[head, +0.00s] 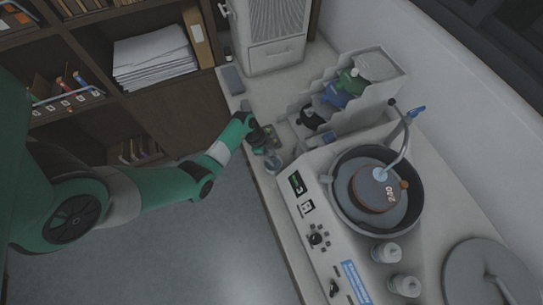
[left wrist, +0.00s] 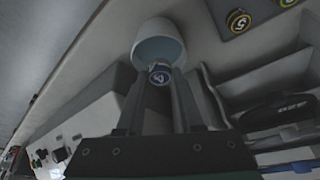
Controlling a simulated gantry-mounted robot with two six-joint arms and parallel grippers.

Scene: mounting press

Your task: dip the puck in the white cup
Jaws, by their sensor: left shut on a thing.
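My left gripper (head: 262,146) reaches over the bench from the left. In the left wrist view its fingertips (left wrist: 160,78) are shut on a small round puck (left wrist: 160,76) with a dark blue face and a light mark on it. The white cup (left wrist: 158,45) is just beyond the fingertips, its pale bluish inside partly showing. In the head view the cup (head: 273,163) stands near the bench's front edge, just below the gripper. The puck overlaps the near rim of the cup in the wrist view; I cannot tell whether it is inside. My right gripper is not in view.
A yellow-ringed puck (left wrist: 238,21) lies beside the cup. A cabinet (head: 270,40) stands at the back.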

